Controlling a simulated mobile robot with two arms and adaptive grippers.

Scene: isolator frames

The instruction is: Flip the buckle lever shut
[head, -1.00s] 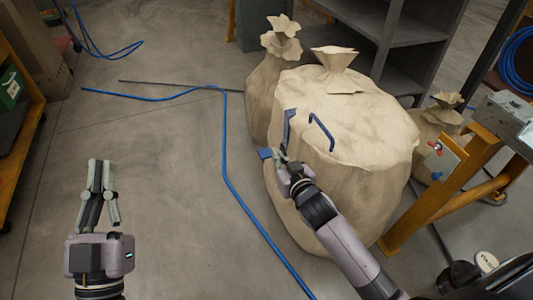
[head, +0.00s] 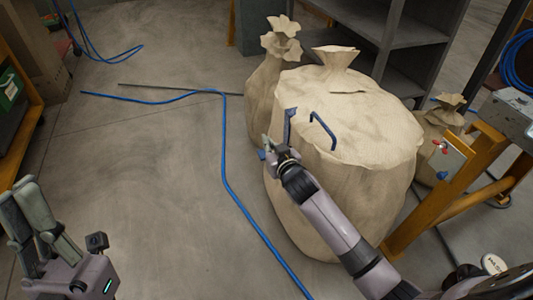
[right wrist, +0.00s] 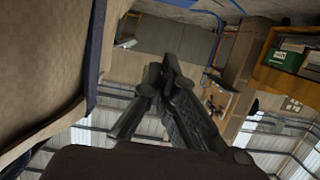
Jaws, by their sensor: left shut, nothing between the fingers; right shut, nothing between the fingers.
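The large tan sack (head: 350,160) stands upright with dark blue parts on it: an upright strip (head: 289,124) and a bent handle (head: 322,131). A small blue flat piece (head: 262,155) shows beside my right gripper, mostly hidden. I cannot tell which blue part is the buckle lever. My right gripper (head: 267,143) is shut and empty at the sack's left side, just below the strip; contact is unclear. In the right wrist view its closed fingers (right wrist: 165,75) are apart from a blue band (right wrist: 97,45) along the sack. My left gripper (head: 22,190) is shut and empty at the lower left.
A smaller sack (head: 262,95) stands behind the large one, before grey shelves (head: 415,45). A blue hose (head: 224,150) lies on the floor. An orange frame (head: 440,200) stands at right, an orange rack (head: 28,125) at left.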

